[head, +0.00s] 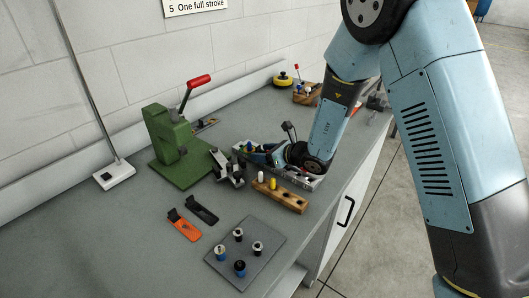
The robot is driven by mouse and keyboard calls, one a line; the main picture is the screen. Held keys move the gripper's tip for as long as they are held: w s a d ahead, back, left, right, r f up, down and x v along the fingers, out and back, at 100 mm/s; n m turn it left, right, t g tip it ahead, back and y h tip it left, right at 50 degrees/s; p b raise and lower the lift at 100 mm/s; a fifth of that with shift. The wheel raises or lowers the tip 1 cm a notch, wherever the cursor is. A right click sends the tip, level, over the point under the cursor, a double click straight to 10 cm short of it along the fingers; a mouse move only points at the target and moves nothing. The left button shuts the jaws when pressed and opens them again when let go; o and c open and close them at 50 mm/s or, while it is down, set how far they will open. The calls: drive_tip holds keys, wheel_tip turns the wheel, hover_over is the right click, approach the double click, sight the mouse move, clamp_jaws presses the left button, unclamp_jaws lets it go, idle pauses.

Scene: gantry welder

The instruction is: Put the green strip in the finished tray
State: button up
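I cannot make out a green strip in the head view; it may be hidden or too small to tell. A long grey metal tray or fixture (309,183) lies at the middle right of the bench, partly covered by my arm; I cannot tell whether it is the finished tray. My gripper (262,154) is low over this grey piece, at the end of my blue and black arm. Its fingertips are small and dark there, so I cannot tell whether they are open or shut, or whether they hold anything.
A green press (165,140) with a red-handled lever stands left of my gripper. A wooden block (281,195) with pegs lies in front. Orange (184,226) and black (201,210) clips and a grey plate (246,256) with several cylinders lie nearer. The bench's left front is clear.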

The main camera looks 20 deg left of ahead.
drive_tip(key=o, duration=0.4)
drive_tip(key=shift+o, duration=0.2)
drive_tip(key=v, duration=1.4)
drive_tip(key=shift+s+f, duration=0.1)
drive_tip(key=shift+f, duration=0.1)
